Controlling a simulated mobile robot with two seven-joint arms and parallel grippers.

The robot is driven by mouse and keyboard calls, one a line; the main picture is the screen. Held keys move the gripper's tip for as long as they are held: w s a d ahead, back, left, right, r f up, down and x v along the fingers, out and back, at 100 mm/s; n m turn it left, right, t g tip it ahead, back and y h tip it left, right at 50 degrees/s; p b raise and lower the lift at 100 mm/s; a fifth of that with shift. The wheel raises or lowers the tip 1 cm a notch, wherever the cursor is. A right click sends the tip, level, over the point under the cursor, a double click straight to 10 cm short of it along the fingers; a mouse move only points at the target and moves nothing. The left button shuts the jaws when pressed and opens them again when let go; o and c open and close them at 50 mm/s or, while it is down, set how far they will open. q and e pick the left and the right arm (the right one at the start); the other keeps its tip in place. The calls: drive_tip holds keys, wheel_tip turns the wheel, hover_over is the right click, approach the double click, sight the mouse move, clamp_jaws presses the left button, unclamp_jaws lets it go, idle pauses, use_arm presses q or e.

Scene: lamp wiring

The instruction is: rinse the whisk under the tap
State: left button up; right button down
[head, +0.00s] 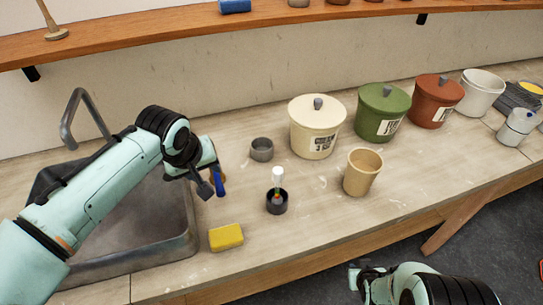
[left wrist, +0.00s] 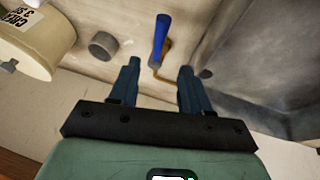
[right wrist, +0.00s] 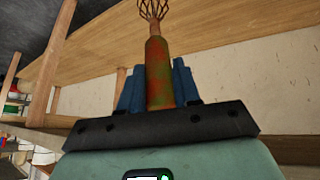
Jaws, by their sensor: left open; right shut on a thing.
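The whisk (right wrist: 159,75) has a mottled orange-green handle and wire loops at its top. My right gripper (right wrist: 157,90) is shut on the handle, with the loops pointing away. In the head view the right arm is low at the right, off the counter's front edge; the whisk cannot be made out there. The grey tap (head: 75,108) arches over the back of the sink (head: 150,225). My left gripper (head: 208,186) is open by the sink's right rim. A blue handle (left wrist: 161,38) on a brass-coloured stem lies between and just beyond its fingertips; contact is unclear.
A yellow sponge (head: 226,237), a dark cup with a brush (head: 277,203), a grey cup (head: 262,149) and a tan cup (head: 362,172) stand right of the sink. Lidded cream (head: 315,130), green (head: 382,115) and red canisters (head: 435,103) line the back.

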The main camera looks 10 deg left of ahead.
sight(218, 181)
use_arm(q)
drive_tip(key=b+x, duration=0.1)
drive_tip(key=x, duration=1)
drive_tip(key=shift+w+f, duration=0.2)
drive_tip(key=shift+f, duration=0.05)
clamp_jaws()
